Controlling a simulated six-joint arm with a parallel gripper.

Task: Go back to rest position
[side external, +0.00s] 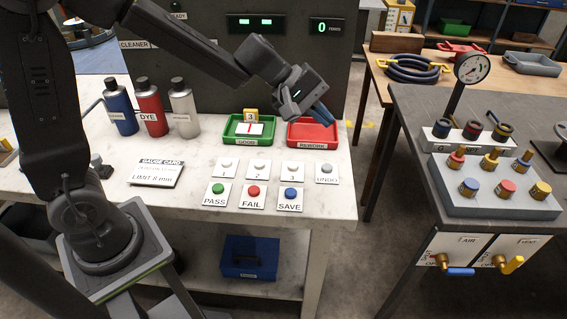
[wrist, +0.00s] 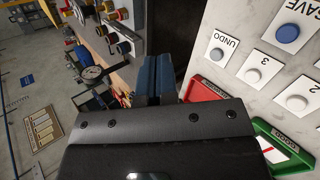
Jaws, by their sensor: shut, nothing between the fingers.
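My gripper (side external: 318,112) hangs in the air over the right edge of the red REWORK tray (side external: 314,141), at the right end of the white bench. Its blue fingers are together and hold nothing. In the wrist view the blue fingers (wrist: 154,78) show side by side, pointing past the bench edge. The red tray also shows there (wrist: 205,90), partly hidden behind the gripper body. No flanged spool shows in my fingers.
The green GOOD tray (side external: 232,141) holds a white card with a red mark. Labelled buttons, among them UNDO (side external: 326,169), stand on the bench (side external: 120,200). Dye bottles (side external: 150,105) stand left. A grey side table (side external: 425,115) with a gauge (side external: 472,67) stands right, across a floor gap.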

